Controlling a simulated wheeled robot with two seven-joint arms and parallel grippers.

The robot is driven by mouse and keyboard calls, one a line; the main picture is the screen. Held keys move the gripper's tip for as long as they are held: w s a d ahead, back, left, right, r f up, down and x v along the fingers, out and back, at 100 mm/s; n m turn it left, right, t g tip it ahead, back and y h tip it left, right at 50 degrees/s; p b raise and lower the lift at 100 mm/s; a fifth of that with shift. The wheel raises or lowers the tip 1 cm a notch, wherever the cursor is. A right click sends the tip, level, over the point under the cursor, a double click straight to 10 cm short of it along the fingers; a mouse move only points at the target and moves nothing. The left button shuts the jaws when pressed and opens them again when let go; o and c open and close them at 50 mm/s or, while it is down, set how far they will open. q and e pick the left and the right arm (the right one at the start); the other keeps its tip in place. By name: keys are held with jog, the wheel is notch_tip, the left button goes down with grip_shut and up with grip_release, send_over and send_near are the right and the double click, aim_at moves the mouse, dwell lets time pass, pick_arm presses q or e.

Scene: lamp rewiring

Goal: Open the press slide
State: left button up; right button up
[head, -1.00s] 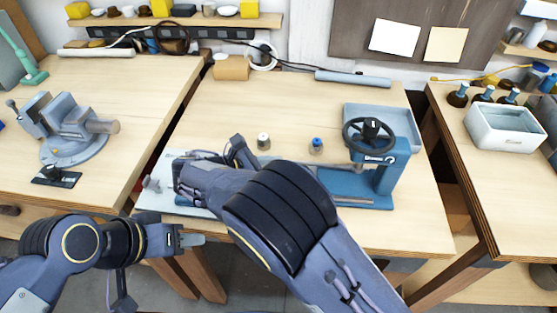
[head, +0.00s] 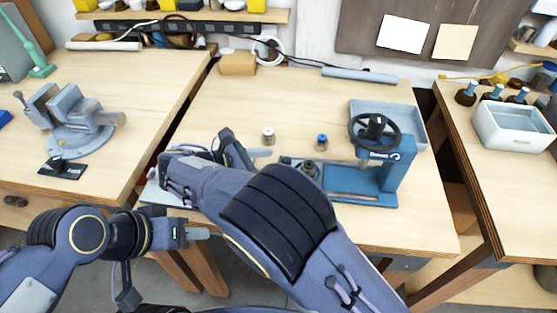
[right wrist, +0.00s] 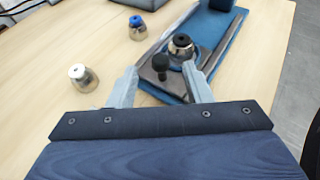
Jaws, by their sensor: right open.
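The blue press (head: 375,183) with a dark handwheel (head: 375,130) stands on the middle table. Its grey slide plate (right wrist: 149,78), with an upright black knob (right wrist: 160,65), shows in the right wrist view at the end of the blue base. A metal part with a dark top (right wrist: 181,46) sits on the slide. My right gripper (right wrist: 161,78) is open, its fingers either side of the knob; contact is not clear. In the head view my forearm hides part of the press's left side. My left gripper (head: 197,233) is low in front of the table, away from the press; its jaws are unclear.
A blue-grey tray (head: 412,113) lies behind the handwheel. A vise (head: 72,122) stands on the left table. The middle table's back centre is clear.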

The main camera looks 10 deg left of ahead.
jog(key=v, duration=0.4)
dwell(0.5)
